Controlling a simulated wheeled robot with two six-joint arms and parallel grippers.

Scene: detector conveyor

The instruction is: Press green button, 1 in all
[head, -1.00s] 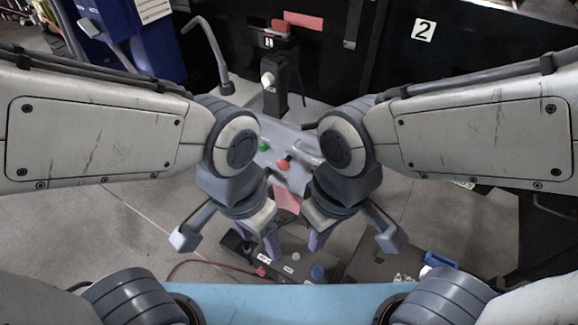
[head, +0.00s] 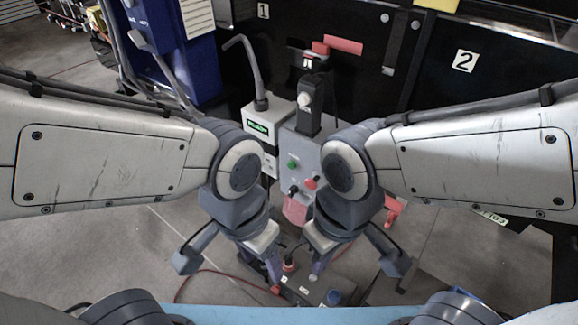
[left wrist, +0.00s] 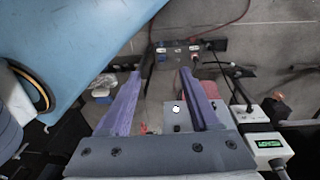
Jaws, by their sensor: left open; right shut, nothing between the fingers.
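The green button (head: 292,164) is a small round cap on the upper part of a grey control panel (head: 302,148) between my two arms in the head view. A red button (head: 311,183) and a black knob (head: 294,190) sit below it. My left gripper (head: 273,272) points down and forward, lower in the picture than the panel and apart from it. Its two fingers show spread and empty in the left wrist view (left wrist: 159,76). My right gripper (head: 317,270) hangs likewise to the right, shut and empty. The green button cannot be made out in the left wrist view.
A white box with a green display (head: 258,128) stands left of the panel. A black post (head: 308,110) rises behind it. A dark box with several knobs (head: 320,292) lies on the floor below my grippers, with a red cable (head: 205,272). Floor is clear at left.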

